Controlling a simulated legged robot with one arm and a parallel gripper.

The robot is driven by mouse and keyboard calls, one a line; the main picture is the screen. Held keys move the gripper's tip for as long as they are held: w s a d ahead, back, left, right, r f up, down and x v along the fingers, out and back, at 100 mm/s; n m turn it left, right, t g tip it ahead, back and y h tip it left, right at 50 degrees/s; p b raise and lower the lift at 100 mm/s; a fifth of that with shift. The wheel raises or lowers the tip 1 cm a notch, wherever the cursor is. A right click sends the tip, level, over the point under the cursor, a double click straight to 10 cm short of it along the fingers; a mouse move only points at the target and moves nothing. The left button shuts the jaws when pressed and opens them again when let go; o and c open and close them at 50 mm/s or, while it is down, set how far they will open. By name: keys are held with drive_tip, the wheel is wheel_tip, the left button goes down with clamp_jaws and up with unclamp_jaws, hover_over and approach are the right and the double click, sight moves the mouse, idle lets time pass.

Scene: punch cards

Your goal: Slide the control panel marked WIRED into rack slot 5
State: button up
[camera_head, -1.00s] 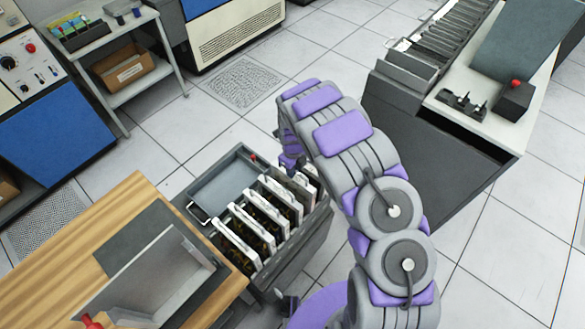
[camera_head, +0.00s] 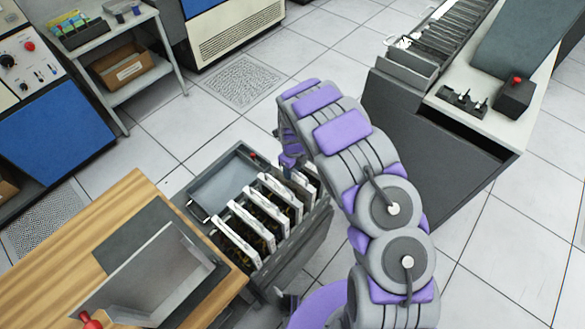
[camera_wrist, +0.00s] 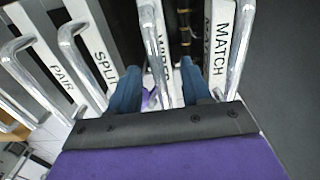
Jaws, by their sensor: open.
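The control panel marked WIRED (camera_wrist: 154,38) stands in the wrist view with its metal pull handle up. Its label is partly hidden. My gripper (camera_wrist: 160,88) is open, with one blue-grey finger on each side of that handle. I cannot tell whether either finger touches it. Panels marked PAIR (camera_wrist: 60,78), SPLIT (camera_wrist: 102,62) and MATCH (camera_wrist: 218,50) stand beside it. In the head view, the rack (camera_head: 300,246) holds a row of upright white-edged panels (camera_head: 236,242). My gripper (camera_head: 289,166) is at their far end, mostly hidden by my arm. I cannot read slot numbers.
A wooden table (camera_head: 60,240) with a grey open tray (camera_head: 150,275) adjoins the rack at left. A dark-sided desk (camera_head: 425,150) with a row of card bins stands at right. A shelf cart (camera_head: 130,85) stands at upper left. Tiled floor lies between them.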

wheel_tip(320, 180, up, 17)
drive_tip(key=p, duration=0.2)
drive_tip(key=shift+w+r, duration=0.15)
idle(0.5)
